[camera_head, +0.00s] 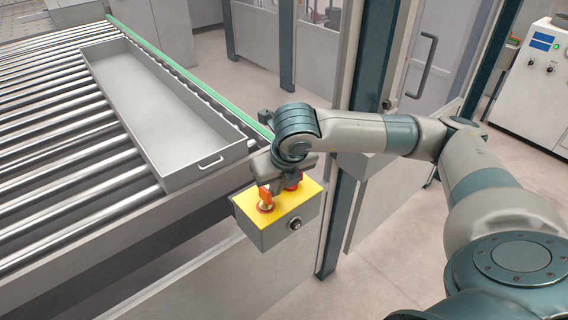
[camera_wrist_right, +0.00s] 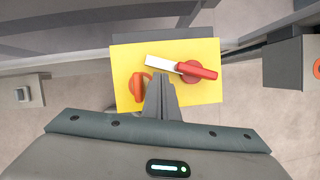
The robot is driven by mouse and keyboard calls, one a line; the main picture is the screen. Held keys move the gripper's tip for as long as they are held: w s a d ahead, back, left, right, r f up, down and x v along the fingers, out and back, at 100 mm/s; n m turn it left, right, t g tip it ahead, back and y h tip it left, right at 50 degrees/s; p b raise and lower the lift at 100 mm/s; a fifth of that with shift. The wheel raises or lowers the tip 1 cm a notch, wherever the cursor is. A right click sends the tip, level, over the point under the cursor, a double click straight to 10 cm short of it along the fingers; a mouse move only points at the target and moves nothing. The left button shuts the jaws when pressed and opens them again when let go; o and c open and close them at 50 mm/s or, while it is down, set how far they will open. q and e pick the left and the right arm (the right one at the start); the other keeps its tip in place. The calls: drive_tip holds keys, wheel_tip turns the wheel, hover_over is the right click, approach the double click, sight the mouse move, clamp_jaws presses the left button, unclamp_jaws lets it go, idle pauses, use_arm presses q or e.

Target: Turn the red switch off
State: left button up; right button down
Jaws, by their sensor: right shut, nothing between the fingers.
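A grey control box with a yellow top (camera_head: 305,200) stands by the end of the roller conveyor. On its top, the red switch (camera_head: 293,181) is mostly hidden behind my right gripper in the head view. In the right wrist view the red switch (camera_wrist_right: 196,70) is a round red hub with a bar, red to the right and white to the left. An orange knob (camera_head: 265,200) sits beside it on the same panel; it also shows in the wrist view (camera_wrist_right: 138,86). My right gripper (camera_wrist_right: 160,82) is shut and empty over the panel, between knob and switch. Contact is unclear.
The roller conveyor (camera_head: 50,142) with a long grey tray (camera_head: 178,172) lies left of the box. A glazed machine enclosure with dark posts (camera_head: 368,60) stands behind my right arm. A white cabinet (camera_head: 535,85) stands at the far right. The floor between is clear.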

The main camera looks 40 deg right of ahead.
drive_tip(key=b+v, duration=0.3)
drive_tip(key=v, duration=1.3)
drive_tip(key=shift+r, duration=0.25)
